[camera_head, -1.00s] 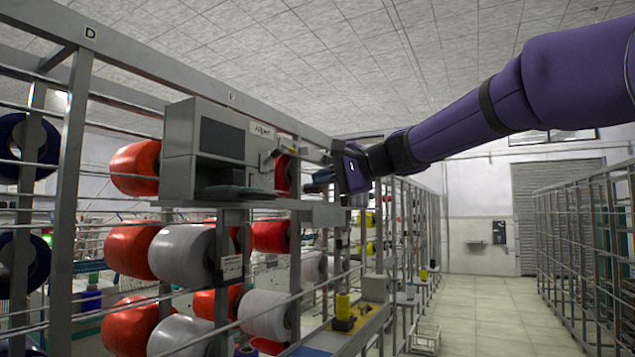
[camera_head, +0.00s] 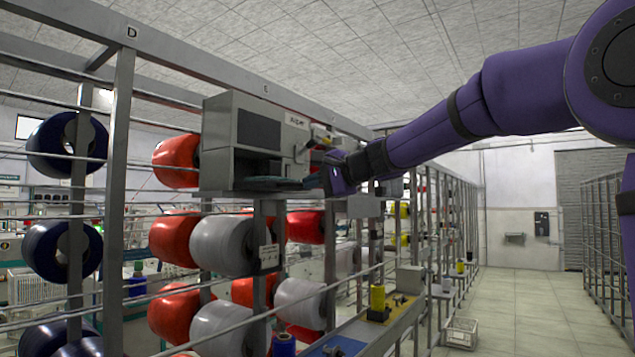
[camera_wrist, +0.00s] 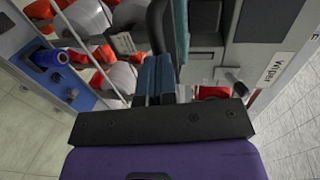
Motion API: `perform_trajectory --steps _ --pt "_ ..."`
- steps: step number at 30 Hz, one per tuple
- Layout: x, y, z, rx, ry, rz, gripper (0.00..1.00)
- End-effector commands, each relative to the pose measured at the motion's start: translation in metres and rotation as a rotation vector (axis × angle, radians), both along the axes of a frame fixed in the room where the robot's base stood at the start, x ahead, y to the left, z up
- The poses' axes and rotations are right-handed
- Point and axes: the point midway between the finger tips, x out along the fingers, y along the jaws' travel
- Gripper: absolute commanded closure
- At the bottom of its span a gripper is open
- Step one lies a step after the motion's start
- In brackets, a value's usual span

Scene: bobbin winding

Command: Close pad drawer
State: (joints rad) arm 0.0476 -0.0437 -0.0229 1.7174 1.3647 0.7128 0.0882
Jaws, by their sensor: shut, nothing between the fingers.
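The grey wiper box (camera_head: 257,140) is mounted on the rack in the head view, and its "Wiper" label (camera_wrist: 279,68) shows in the wrist view. The pad drawer (camera_head: 272,184) is a thin dark tray that sticks out low on the box's front. In the wrist view I take the dark edge with a teal strip (camera_wrist: 181,30) to be this drawer. My gripper (camera_head: 313,182) is at the drawer's right end. Its teal fingers (camera_wrist: 155,78) are shut and empty, close to the drawer edge; I cannot tell whether they touch.
Red and grey bobbins (camera_head: 222,245) hang on the rack below and beside the box, with thin horizontal rails in front. The tiled aisle (camera_head: 530,305) at right is open floor, with a wire basket (camera_head: 461,333) by the rack.

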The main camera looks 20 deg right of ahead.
Motion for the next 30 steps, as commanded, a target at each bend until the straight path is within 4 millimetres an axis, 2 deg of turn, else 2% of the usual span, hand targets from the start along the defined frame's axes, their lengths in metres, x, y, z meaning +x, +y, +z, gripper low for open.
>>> perform_trajectory --steps 8,21,30 --pt "0.006 0.004 0.000 0.000 0.001 0.002 1.00" --pt "0.078 0.057 -0.001 0.000 0.001 0.002 1.00" --pt "0.088 0.065 0.000 0.001 0.001 0.001 1.00"
